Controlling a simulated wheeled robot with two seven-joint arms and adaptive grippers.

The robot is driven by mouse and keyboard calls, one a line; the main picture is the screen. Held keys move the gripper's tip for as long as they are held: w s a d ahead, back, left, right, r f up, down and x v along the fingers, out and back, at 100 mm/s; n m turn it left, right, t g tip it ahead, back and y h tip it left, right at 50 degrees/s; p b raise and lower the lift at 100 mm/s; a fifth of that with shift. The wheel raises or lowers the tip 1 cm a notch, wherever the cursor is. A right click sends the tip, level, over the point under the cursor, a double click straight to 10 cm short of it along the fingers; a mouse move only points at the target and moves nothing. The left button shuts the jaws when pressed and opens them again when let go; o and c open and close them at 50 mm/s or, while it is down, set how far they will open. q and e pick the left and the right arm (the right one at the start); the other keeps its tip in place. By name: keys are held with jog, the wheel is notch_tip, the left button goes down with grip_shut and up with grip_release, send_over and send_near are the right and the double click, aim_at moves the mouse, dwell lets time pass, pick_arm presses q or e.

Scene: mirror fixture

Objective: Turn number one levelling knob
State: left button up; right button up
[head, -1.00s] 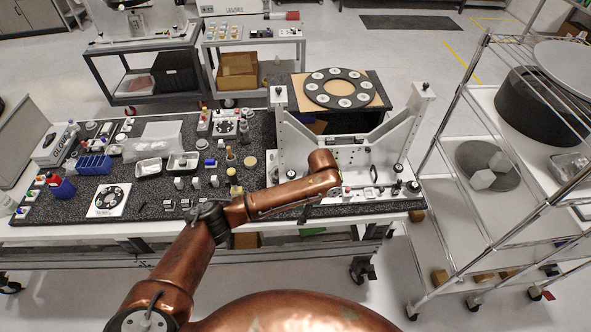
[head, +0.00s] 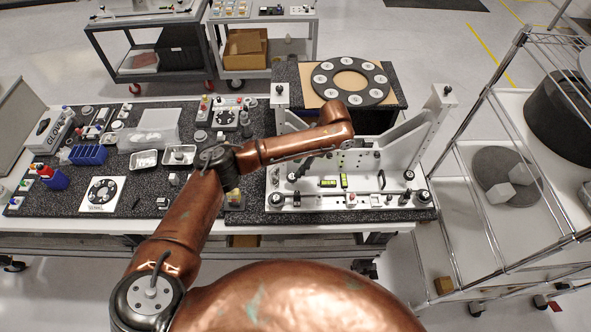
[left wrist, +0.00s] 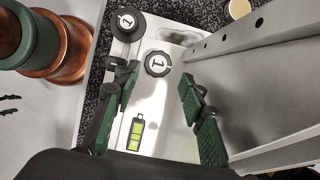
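The white mirror fixture (head: 385,199) stands on the granite table top. At its left end are a black knob at the front corner (head: 276,198) and another black knob (head: 293,177) a little further in. In the left wrist view, both the corner knob (left wrist: 126,22) and the inner knob (left wrist: 158,63) are marked 1. My left gripper (head: 305,167) is over the left part of the fixture. In the left wrist view, its green-padded fingers (left wrist: 160,82) are open and empty, with the inner knob just beyond and between the tips. My right gripper is not seen.
A yellow-green level vial (left wrist: 135,133) lies on the plate; another (head: 343,180) stands near it. A grey upright plate (left wrist: 255,60) rises close to one finger. A black disc with white pads (head: 350,80) lies behind. A wire rack (head: 470,150) stands right.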

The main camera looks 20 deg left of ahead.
aim_at(292, 181)
pick_arm(q)
jog(key=x, duration=0.3)
jog(key=p+x, duration=0.1)
jog(key=shift+s+d+f, duration=0.1)
jog(key=shift+d+f, duration=0.05)
jog(key=shift+f, duration=0.45)
jog(key=shift+s+a+f, duration=0.1)
jog(key=shift+a+f, duration=0.05)
jog(key=shift+a, duration=0.05)
jog(key=c, duration=0.7)
jog(key=shift+c, duration=0.7)
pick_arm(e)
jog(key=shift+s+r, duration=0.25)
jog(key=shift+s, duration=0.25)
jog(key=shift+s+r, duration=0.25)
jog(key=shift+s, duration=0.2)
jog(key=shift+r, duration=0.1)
